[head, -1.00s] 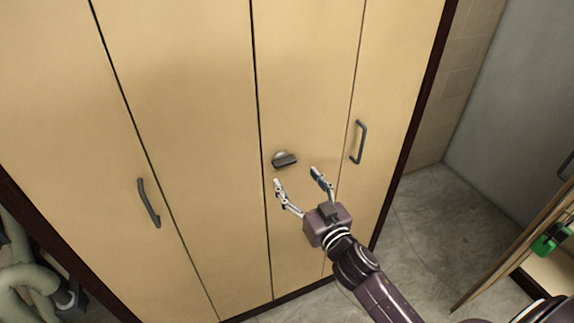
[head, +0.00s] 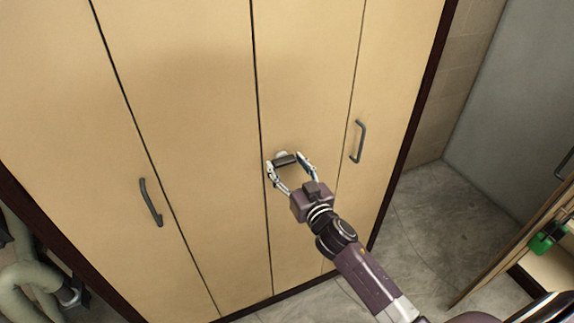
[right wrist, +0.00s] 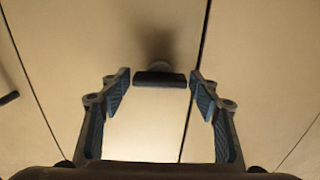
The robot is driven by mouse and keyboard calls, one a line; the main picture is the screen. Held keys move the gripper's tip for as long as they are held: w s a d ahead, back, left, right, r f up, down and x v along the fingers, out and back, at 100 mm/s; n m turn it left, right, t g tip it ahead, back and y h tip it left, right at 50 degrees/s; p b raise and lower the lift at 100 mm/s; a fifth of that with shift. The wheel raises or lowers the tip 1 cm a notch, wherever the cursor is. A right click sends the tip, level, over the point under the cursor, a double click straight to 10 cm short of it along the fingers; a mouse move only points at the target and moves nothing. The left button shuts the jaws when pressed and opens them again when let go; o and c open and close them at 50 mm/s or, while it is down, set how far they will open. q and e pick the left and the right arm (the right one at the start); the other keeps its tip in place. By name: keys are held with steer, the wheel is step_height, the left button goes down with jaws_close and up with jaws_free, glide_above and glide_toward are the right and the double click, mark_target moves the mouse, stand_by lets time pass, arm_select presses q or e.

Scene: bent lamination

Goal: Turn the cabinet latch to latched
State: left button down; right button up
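The cabinet latch (head: 285,160) is a small dark knob on a pale round base, on a tan cabinet door panel (head: 305,60). In the right wrist view the latch (right wrist: 160,78) shows as a dark bar lying level, with its base behind it. My right gripper (head: 287,164) is open, with one finger on each side of the latch. In the right wrist view its blue-padded fingertips (right wrist: 160,86) stand to the left and right of the bar, with small gaps.
Dark bar handles are on the cabinet doors, one at the left (head: 150,202) and one right of the latch (head: 358,142). An open wooden door or panel with a green object (head: 548,238) stands at the lower right. Grey floor (head: 430,215) is clear between.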

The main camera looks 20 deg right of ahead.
steer(key=c, duration=0.8)
steer(key=shift+o, duration=0.2)
steer(key=shift+n, duration=0.3)
steer(key=n, duration=0.3)
steer(key=shift+n, duration=0.3)
steer(key=n, duration=0.3)
steer(key=shift+n, duration=0.3)
steer(key=n, duration=1)
steer(key=shift+n, duration=0.3)
